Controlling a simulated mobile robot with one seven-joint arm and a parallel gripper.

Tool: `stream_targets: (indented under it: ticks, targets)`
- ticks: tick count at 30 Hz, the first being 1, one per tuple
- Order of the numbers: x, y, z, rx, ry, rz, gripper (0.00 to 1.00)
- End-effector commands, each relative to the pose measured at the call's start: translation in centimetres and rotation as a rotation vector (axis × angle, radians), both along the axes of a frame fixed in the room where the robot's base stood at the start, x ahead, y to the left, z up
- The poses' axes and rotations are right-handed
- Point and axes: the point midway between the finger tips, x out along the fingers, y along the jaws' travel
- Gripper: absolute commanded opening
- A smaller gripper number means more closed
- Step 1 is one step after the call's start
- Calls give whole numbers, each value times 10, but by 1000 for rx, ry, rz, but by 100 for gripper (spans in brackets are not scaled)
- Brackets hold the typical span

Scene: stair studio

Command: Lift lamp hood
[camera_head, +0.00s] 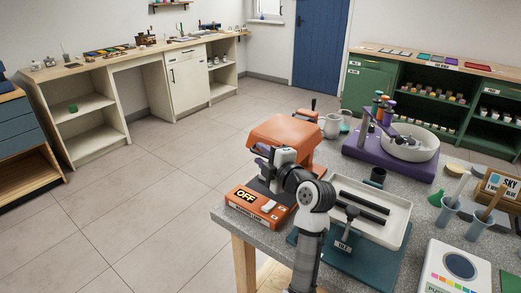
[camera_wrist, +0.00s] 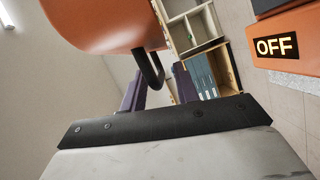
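The orange lamp hood (camera_head: 287,133) sits above an orange base (camera_head: 257,204) that shows an OFF sign, on the grey table. In the wrist view the hood (camera_wrist: 105,22) fills the upper left, with a black loop handle (camera_wrist: 155,72) hanging from its edge. My gripper (camera_head: 261,151) is at the near left side of the hood. In the wrist view my gripper (camera_wrist: 158,80) has its two purple fingers apart, with the handle's lower end appearing between them. I cannot tell whether they touch it. In the head view my wrist hides part of the hood's near side and base.
A white tray (camera_head: 403,216) with dark bars lies right of my arm. A purple-based machine with a white bowl (camera_head: 411,144), a pale jug (camera_head: 330,126) and blue cups (camera_head: 448,210) stand on the table. Open floor (camera_head: 150,190) lies left of the table.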

Motion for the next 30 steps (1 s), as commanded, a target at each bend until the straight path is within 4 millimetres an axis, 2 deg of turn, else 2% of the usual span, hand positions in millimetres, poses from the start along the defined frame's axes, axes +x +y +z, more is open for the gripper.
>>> stream_targets:
  ticks: [4, 13, 14, 21, 30]
  targets:
    - [10, 6, 0, 0, 0, -1, 31]
    - [12, 7, -1, -1, 0, -1, 31]
    - [12, 7, -1, -1, 0, -1, 29]
    - [12, 7, -1, -1, 0, -1, 0]
    - [12, 7, -1, -1, 1, -1, 0]
